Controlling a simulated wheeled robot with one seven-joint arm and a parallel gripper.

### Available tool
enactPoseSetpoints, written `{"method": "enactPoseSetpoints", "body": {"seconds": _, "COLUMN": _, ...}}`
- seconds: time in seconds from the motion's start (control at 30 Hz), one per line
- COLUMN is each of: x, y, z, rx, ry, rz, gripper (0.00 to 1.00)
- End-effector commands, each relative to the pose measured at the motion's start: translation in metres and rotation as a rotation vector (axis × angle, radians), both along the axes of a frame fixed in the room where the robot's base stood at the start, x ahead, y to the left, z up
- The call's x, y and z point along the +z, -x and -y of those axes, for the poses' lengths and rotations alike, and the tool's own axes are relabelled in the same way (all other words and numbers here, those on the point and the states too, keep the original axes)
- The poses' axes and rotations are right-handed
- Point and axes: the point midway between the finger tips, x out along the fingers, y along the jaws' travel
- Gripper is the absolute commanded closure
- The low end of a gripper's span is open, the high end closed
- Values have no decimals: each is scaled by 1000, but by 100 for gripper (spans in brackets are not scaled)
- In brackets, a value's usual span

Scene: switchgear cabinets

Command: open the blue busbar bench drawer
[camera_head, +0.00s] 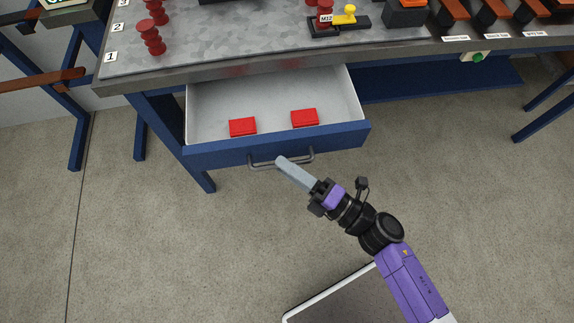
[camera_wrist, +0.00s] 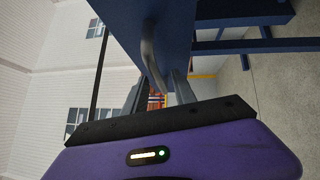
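The blue bench drawer (camera_head: 276,144) is pulled well out from under the workbench, and its pale grey inside shows. Two red blocks (camera_head: 243,127) (camera_head: 305,117) lie in it. A grey bowed handle (camera_head: 264,165) is on its blue front; the handle (camera_wrist: 150,55) also shows in the wrist view. My gripper (camera_head: 281,161) is at the middle of the handle in the head view. In the wrist view my gripper (camera_wrist: 158,88) has its fingers apart with a gap between them, and the handle's bar reaches in between, nearer the right finger. Firm contact cannot be made out.
The workbench top (camera_head: 215,45) carries red insulators (camera_head: 152,37), a black tool with a yellow knob (camera_head: 344,15) and dark orange parts at the right. A blue bench leg (camera_head: 190,150) stands left of the drawer.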

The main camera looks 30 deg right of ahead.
Motion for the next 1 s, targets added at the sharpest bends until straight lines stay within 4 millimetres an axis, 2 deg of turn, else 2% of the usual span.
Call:
{"method": "enactPoseSetpoints", "body": {"seconds": 0.5, "x": -11, "y": 62, "z": 32, "rx": -1, "ry": 1, "rz": -3, "gripper": 67}}
{"method": "enactPoseSetpoints", "body": {"seconds": 1.0, "x": -11, "y": 67, "z": 35, "rx": 0, "ry": 0, "rz": -1, "gripper": 67}}
